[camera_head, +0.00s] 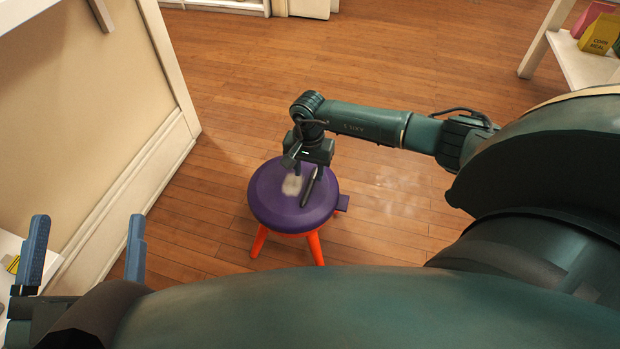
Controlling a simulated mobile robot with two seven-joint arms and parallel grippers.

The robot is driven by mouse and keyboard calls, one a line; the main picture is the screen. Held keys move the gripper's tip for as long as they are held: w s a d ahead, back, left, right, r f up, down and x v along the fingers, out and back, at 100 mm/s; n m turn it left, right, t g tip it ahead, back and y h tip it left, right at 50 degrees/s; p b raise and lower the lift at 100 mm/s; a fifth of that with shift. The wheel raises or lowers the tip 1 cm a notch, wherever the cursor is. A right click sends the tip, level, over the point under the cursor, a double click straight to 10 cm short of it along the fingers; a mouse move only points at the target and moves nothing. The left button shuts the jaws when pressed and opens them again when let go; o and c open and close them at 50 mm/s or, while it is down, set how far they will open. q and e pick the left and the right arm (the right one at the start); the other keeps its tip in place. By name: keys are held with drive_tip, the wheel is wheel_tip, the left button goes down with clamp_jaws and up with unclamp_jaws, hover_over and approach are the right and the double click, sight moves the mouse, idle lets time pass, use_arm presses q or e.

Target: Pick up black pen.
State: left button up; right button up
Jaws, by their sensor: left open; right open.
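A black pen (308,190) lies on the purple seat of a round stool (270,205). It is a short, dark, slanted shape near the seat's middle. My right gripper (308,176) points down over the seat, with its fingers apart around the pen's upper end. I cannot tell whether the fingers touch the pen or how high they are above the seat. My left gripper (88,218) is at the lower left, with its two blue fingers wide apart and nothing between them. It is far from the stool.
A pale patch (291,185) shows on the seat beside the pen. A cream panel (90,110) stands on the left. A white shelf (580,60) with a yellow corn meal box (600,34) is at the upper right. The wooden floor around the stool is clear.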

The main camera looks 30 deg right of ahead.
drive_tip(key=shift+a+f, duration=0.1)
drive_tip(key=shift+f, duration=0.6)
wheel_tip(320, 180, down, 4)
drive_tip(key=b, duration=0.2)
drive_tip(key=shift+r+b, duration=0.1)
drive_tip(key=shift+b, duration=0.25)
drive_tip(key=shift+f, duration=0.4)
use_arm(q)
drive_tip(key=r+m+h, duration=0.1)
drive_tip(key=r+m+t+h, duration=0.1)
drive_tip(key=r+m+h, duration=0.1)
drive_tip(key=shift+w+a+r+m, duration=0.3)
drive_tip(key=shift+r, duration=0.05)
use_arm(e)
drive_tip(key=shift+c, duration=0.4)
drive_tip(key=shift+r, duration=0.1)
clamp_jaws()
